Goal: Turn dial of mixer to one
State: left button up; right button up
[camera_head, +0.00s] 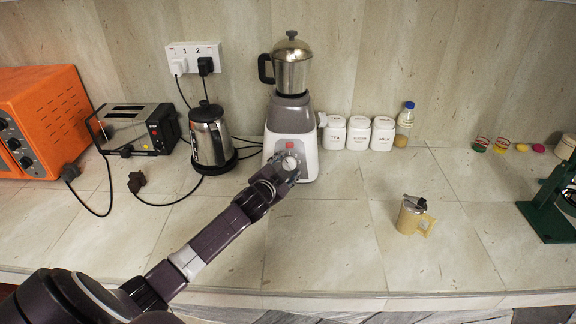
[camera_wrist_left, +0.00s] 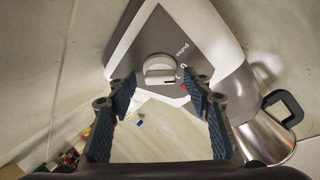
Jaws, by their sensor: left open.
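The mixer (camera_head: 291,128) stands upright near the back wall, with a white and grey base and a steel jar with a lid on top. Its dial (camera_head: 290,162) is on the lower front, below a red button. In the left wrist view the dial (camera_wrist_left: 160,69) is a round pale knob with a raised grip, next to the word "pulse". My left gripper (camera_head: 284,170) reaches up to the mixer's front. In the left wrist view its two fingers (camera_wrist_left: 157,92) are open, on either side of the dial and just short of it. Contact cannot be told. My right gripper is not seen.
A kettle (camera_head: 209,138) and a toaster (camera_head: 139,129) stand left of the mixer, with cables on the counter. White canisters (camera_head: 358,133) stand close on its right. A beige mug-like jug (camera_head: 411,216) stands further right. The front counter between is mostly clear.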

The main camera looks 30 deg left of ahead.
pick_arm(q)
jog(key=shift+w, duration=0.25)
jog(key=shift+s, duration=0.1)
jog(key=c, duration=1.1)
